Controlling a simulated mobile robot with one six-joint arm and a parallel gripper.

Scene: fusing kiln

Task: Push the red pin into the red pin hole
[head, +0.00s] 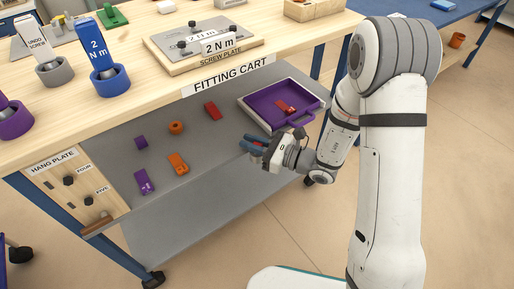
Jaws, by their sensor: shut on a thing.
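My gripper (247,146), with blue fingers, is low beside the lower grey shelf, just left of and in front of the purple tray (262,122). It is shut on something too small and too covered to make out. A red piece (212,111) lies on the grey shelf, up and left of my gripper. Another red piece (285,107) lies inside the purple tray. I cannot tell which of these, if either, is the red pin or has the red pin hole.
The shelf (210,165) also bears purple pieces (144,181) and orange pieces (178,163). The wooden cart top (150,95) overhangs it, with labelled tools and a screw plate (205,42). A hang plate (75,185) stands at left. Floor (230,250) is open in front.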

